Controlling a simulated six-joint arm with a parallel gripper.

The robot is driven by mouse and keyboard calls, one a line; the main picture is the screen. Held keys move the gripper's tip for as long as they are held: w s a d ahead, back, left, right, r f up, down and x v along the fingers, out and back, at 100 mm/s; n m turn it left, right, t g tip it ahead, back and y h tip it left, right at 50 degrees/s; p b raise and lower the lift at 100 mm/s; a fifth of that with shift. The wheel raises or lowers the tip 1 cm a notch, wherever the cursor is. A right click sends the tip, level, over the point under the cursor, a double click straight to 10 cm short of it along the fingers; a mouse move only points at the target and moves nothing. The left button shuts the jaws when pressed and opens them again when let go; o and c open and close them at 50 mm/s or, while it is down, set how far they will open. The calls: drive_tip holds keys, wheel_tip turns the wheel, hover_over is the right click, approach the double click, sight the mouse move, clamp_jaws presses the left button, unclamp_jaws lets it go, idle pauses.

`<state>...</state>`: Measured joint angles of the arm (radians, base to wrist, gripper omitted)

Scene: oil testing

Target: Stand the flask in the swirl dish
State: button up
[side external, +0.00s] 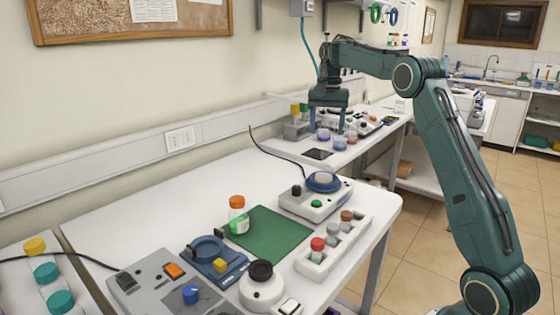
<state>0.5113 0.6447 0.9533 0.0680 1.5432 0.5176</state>
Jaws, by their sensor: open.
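My gripper (328,122) is at the far end of the bench, pointing down with its two fingers apart. Small clear vessels with purple-blue contents, one of them here (340,142), stand just below and beside the fingers; I cannot tell whether any touches them. A clear vessel with green contents and an orange cap (239,217) stands upright on a green mat (272,236). I cannot tell which vessel is the flask. A blue round dish (207,247) sits on a blue base at the front. Another blue dish (322,187) on a white device holds a pale round piece.
A white rack (316,262) with several capped vials stands right of the mat. A grey control box (160,284) and a white device with a black knob (261,284) are at the front. The back left of the near table is clear. A cable runs behind the white dish device.

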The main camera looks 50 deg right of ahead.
drive_tip(key=s+a+r+n+t, duration=0.1)
drive_tip(key=s+a+r+n, duration=0.25)
drive_tip(key=s+a, duration=0.4)
drive_tip(key=s+a+r+n+t, duration=0.25)
drive_tip(key=s+a+r, duration=0.2)
drive_tip(key=a, duration=0.65)
drive_tip(key=s+a+f+n+t, duration=0.1)
drive_tip(key=s+a+f+n, duration=0.2)
drive_tip(key=s, duration=0.6)
drive_tip(key=s+a+f+n+t, duration=0.1)
drive_tip(key=s+a+f+n, duration=0.2)
drive_tip(key=s+a+f, duration=0.3)
drive_tip(key=s, duration=0.3)
drive_tip(key=shift+s+n, duration=0.25)
drive_tip(key=shift+n, duration=0.05)
drive_tip(key=shift+a+f, duration=0.1)
